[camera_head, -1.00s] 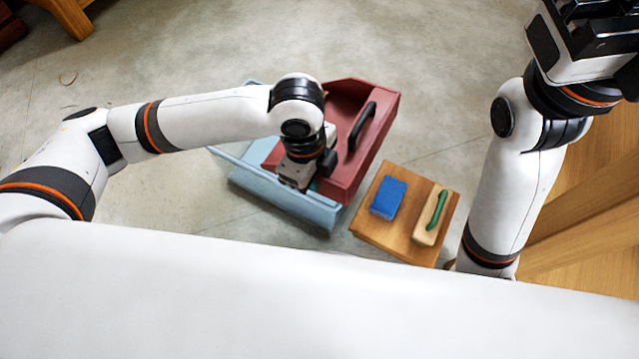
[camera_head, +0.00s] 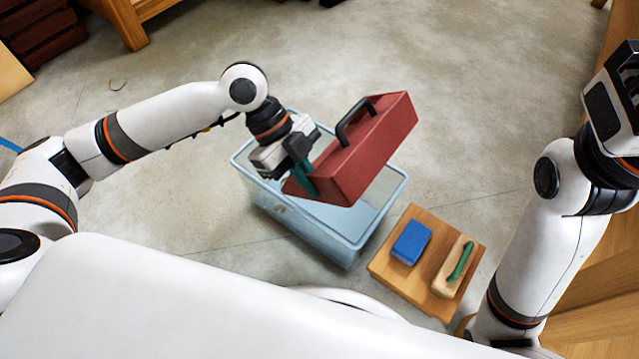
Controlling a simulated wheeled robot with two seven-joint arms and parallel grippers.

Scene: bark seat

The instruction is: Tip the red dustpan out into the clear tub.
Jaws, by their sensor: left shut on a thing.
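The red dustpan (camera_head: 365,150), with a black handle (camera_head: 353,120), is held tilted above the clear tub (camera_head: 372,228). Its upper right end is raised and its lower left end points down over the tub's opening. My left gripper (camera_head: 303,172) is shut on the dustpan's lower left side. A teal piece shows by the fingers. The inside of the dustpan is turned out of sight, and I cannot see anything falling. The visible part of the tub's pale blue floor looks bare; the dustpan hides the rest. My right gripper (camera_head: 618,85) is raised at the right edge, away from both; its fingertips are unclear.
A small wooden stool (camera_head: 408,272) stands right of the tub, with a blue sponge (camera_head: 411,242) and a cream brush with a green handle (camera_head: 456,264) on it. Wooden furniture fills the right edge. The concrete floor behind the tub is clear.

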